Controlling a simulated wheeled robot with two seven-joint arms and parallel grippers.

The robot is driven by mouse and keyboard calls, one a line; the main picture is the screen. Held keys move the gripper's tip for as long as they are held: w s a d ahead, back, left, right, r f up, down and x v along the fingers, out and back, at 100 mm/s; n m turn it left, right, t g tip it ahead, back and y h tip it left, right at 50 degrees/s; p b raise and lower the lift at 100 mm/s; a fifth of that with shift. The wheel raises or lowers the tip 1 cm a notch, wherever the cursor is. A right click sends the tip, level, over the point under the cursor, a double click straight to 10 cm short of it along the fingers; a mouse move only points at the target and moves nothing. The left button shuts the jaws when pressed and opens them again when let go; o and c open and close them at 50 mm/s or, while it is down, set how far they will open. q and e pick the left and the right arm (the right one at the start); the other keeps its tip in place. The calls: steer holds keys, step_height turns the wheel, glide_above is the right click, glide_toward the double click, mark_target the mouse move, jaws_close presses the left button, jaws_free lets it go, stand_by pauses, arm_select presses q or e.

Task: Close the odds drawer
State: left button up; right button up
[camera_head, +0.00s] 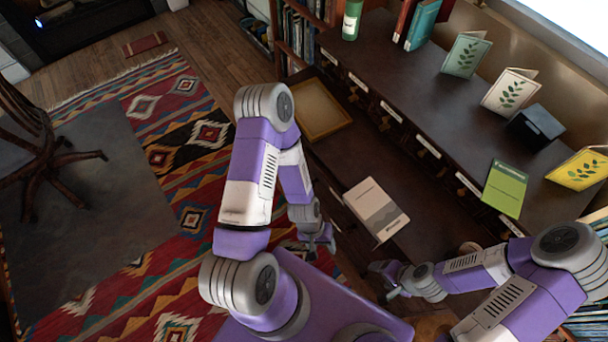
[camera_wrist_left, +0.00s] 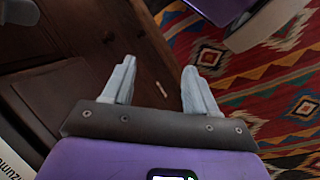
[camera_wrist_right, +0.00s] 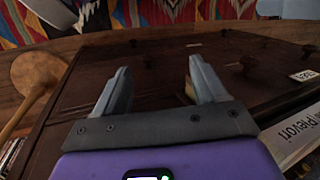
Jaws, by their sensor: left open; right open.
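In the head view a row of small drawers with pale labels (camera_head: 428,146) and knobs runs along the dark wooden unit. The labels are too small to read, so I cannot tell which is the odds drawer. No drawer in that row clearly stands out. My left gripper (camera_head: 318,243) is open and empty beside the desk's front edge; its fingers (camera_wrist_left: 155,88) show over dark wood and rug. My right gripper (camera_head: 388,282) is open and empty, low near the right part of the desk. Its fingers (camera_wrist_right: 157,88) point toward dark wood with several knobs (camera_wrist_right: 247,62).
A grey-and-white book (camera_head: 376,210) lies near the desk's front edge. A tan-bottomed tray or drawer (camera_head: 318,110) is at the desk's left end. Cards, a green booklet (camera_head: 505,188) and a dark box (camera_head: 535,126) are on the upper shelf. Patterned rug (camera_head: 180,130) covers the floor.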

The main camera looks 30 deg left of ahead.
arm_select(q)
steer(key=s+f+n+g+h, duration=0.2)
steer(key=s+n+h, duration=0.15)
steer(key=n, duration=0.45)
steer(key=w+a+n+t+h+p, duration=0.2)
steer(key=w+a+n+t+h, duration=0.35)
steer(key=w+n+t, duration=0.75)
steer(key=w+a+n+t+y, duration=0.2)
steer(key=a+n+t+y, duration=0.4)
steer(key=a+n, duration=0.5)
steer(key=shift+m, duration=0.5)
steer(key=x, duration=0.4)
steer(key=a+b+x, duration=0.1)
steer(key=x, duration=0.1)
steer(key=shift+w+d+r, duration=0.1)
steer(key=shift+w+r, duration=0.05)
steer(key=shift+w, duration=0.15)
